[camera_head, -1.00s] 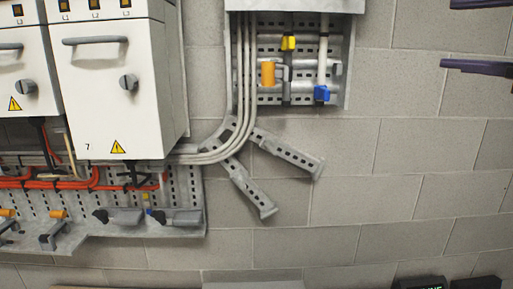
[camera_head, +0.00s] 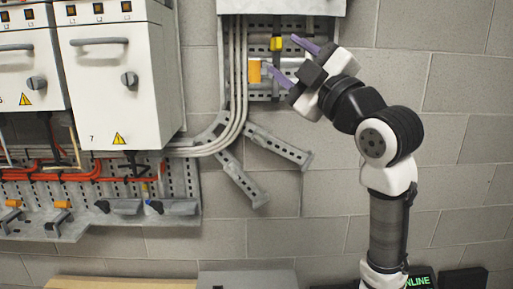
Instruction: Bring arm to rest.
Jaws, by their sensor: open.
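My arm rises at the right of the head view, and its white and black links bend over to the left at the top. My gripper (camera_head: 280,53) has two purple fingers spread apart, with nothing seen between them. It is in front of the perforated wall panel (camera_head: 262,24), near an orange cylinder (camera_head: 255,71) and a yellow fitting (camera_head: 276,44). I cannot tell whether the fingers touch either one. The gripper and wrist hide part of the panel.
White cabinets (camera_head: 117,80) with handles and knobs hang at the left. Below them a perforated grey tray (camera_head: 82,222) carries orange cables. Grey conduits and two slotted brackets (camera_head: 277,147) cross the middle. A display (camera_head: 420,281) stands at the lower right. Bare block wall lies around my arm.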

